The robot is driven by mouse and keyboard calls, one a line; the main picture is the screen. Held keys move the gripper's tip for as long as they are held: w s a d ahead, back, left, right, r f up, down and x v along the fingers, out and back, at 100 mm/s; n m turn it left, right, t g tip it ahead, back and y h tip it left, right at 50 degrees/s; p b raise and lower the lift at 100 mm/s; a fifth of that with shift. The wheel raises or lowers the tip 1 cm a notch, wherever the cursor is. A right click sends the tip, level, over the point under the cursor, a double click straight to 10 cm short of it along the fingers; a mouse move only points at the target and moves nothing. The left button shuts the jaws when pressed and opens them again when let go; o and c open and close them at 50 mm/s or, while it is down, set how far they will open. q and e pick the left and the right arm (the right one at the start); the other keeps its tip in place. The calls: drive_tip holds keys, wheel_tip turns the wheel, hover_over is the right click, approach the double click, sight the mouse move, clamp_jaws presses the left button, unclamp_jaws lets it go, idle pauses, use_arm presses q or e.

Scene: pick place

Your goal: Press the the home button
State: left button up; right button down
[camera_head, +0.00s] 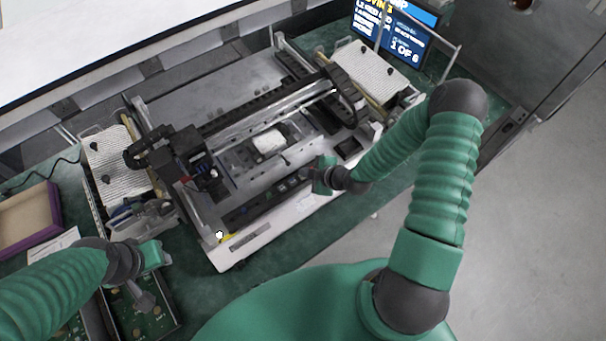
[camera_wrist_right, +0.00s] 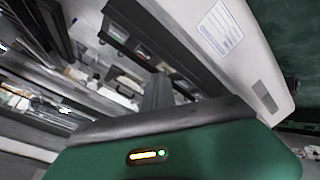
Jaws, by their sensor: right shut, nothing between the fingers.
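The grey machine (camera_head: 165,105) stands on the green bench in the head view. Its dark front control strip (camera_head: 255,205) carries small buttons, which show closer in the right wrist view (camera_wrist_right: 118,32). I cannot tell which one is the home button. My right gripper (camera_head: 308,178) is shut and empty at the right part of this strip, and its fingers (camera_wrist_right: 157,92) point toward the strip in the right wrist view. I cannot tell whether they touch it. My left gripper (camera_head: 146,298) hangs at the lower left, away from the machine, over a tray of green boards.
White racks (camera_head: 118,160) flank the machine, with another rack (camera_head: 372,70) on the right. A screen (camera_head: 400,32) stands at the back right. A tan and purple box (camera_head: 28,217) lies at the far left, and a tray (camera_head: 175,322) with green boards lies at the lower left.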

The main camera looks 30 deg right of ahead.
idle(0.3)
drive_tip(key=shift+r+p, duration=0.6)
drive_tip(key=shift+r, duration=0.25)
wheel_tip(320, 180, up, 5)
drive_tip(key=p, duration=0.4)
idle(0.4)
